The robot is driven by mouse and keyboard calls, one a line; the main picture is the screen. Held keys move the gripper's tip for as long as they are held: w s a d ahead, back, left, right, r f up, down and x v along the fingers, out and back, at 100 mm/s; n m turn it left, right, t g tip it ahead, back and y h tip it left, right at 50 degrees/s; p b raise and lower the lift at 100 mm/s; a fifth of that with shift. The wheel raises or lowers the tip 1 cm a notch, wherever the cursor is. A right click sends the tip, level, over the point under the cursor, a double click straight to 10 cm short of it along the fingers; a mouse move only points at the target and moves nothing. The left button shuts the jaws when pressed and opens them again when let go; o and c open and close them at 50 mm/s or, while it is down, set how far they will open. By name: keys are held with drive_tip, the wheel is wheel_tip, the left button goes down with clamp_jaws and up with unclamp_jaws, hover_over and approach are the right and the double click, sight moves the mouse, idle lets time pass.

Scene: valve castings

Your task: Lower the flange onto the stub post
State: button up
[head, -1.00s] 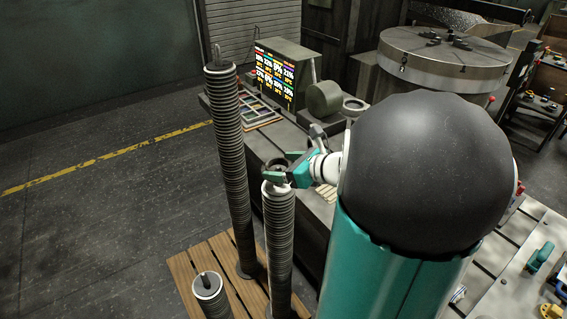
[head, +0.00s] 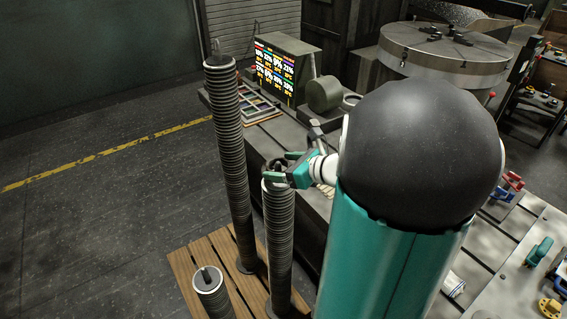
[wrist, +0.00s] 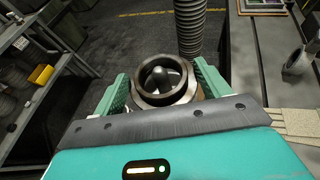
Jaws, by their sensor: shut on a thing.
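My gripper (head: 281,172) is at the top of the middle ribbed stack (head: 279,225) in the head view. In the wrist view my gripper (wrist: 164,84) has its teal fingers on both sides of the flange (wrist: 140,84), a metal ring with a wider rim, and is shut on it. In the head view my fingers partly cover the flange.
A taller ribbed stack (head: 231,150) stands behind, with a thin rod on top. A short one (head: 210,290) stands in front. All rise from a slatted wooden pallet (head: 190,267). A workbench with a lit screen (head: 274,75) lies behind; open floor is at left.

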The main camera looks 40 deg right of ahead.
drive_tip(key=shift+f, duration=1.25)
drive_tip(key=o, duration=1.4)
drive_tip(key=shift+c, duration=0.2)
drive_tip(key=shift+s, duration=0.1)
drive_tip(key=v, duration=1.3)
drive_tip(key=shift+s, duration=0.3)
drive_tip(key=shift+r, duration=0.1)
